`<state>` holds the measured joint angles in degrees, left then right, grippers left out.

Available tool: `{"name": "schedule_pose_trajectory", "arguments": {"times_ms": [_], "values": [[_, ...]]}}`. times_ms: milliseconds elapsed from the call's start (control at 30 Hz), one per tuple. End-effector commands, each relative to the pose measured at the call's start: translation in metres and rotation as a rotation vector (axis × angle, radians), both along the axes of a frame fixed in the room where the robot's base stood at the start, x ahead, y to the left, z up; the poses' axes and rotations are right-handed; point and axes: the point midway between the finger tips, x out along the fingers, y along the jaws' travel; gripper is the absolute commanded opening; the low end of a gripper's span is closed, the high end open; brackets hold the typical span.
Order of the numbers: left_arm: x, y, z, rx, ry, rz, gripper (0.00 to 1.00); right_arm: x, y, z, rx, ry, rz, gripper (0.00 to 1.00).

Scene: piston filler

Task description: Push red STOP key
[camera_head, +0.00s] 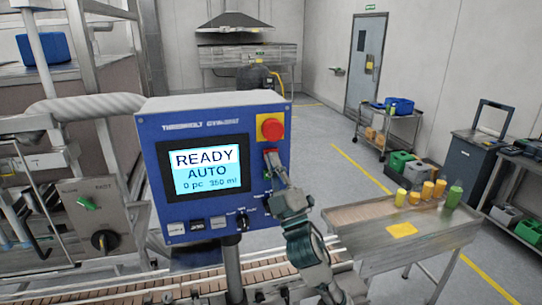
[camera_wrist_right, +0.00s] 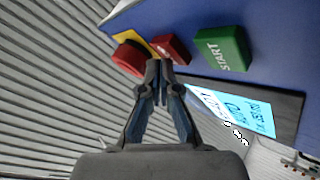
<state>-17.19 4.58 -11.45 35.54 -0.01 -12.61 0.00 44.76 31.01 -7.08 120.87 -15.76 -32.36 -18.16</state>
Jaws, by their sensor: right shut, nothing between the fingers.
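The blue control panel (camera_head: 215,112) stands upright in the head view, its screen (camera_head: 206,170) reading READY, AUTO, 0 pc, 350 ml. In the wrist view the red STOP key (camera_wrist_right: 172,46) sits between a round red mushroom button (camera_wrist_right: 129,57) and the green START key (camera_wrist_right: 222,49). My right gripper (camera_head: 270,157) is at the panel's right side, just below the mushroom button in the head view. In the wrist view its shut, empty fingertips (camera_wrist_right: 159,67) are right at the STOP key's near edge; I cannot tell whether they touch. My left gripper is out of view.
A yellow plate (camera_wrist_right: 141,42) backs the mushroom button. Below the screen are small keys and a black knob (camera_head: 242,220). A conveyor (camera_head: 150,293) runs below the panel. A side table (camera_head: 350,217) with yellow and green cups stands to the right.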

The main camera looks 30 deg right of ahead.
Motion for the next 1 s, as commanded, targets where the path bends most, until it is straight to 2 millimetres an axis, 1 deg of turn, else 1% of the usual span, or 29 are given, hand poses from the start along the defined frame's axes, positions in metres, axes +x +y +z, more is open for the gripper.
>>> {"name": "schedule_pose_trajectory", "arguments": {"times_ms": [200,533,1000], "values": [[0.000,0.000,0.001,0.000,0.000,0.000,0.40,-0.010,0.000,0.000,-0.001,-0.001,0.001,0.00],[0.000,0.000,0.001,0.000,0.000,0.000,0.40,-0.013,0.001,0.000,-0.001,-0.002,0.001,0.00],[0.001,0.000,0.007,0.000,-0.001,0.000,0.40,-0.055,0.011,0.000,-0.001,-0.002,0.001,0.00]]}}
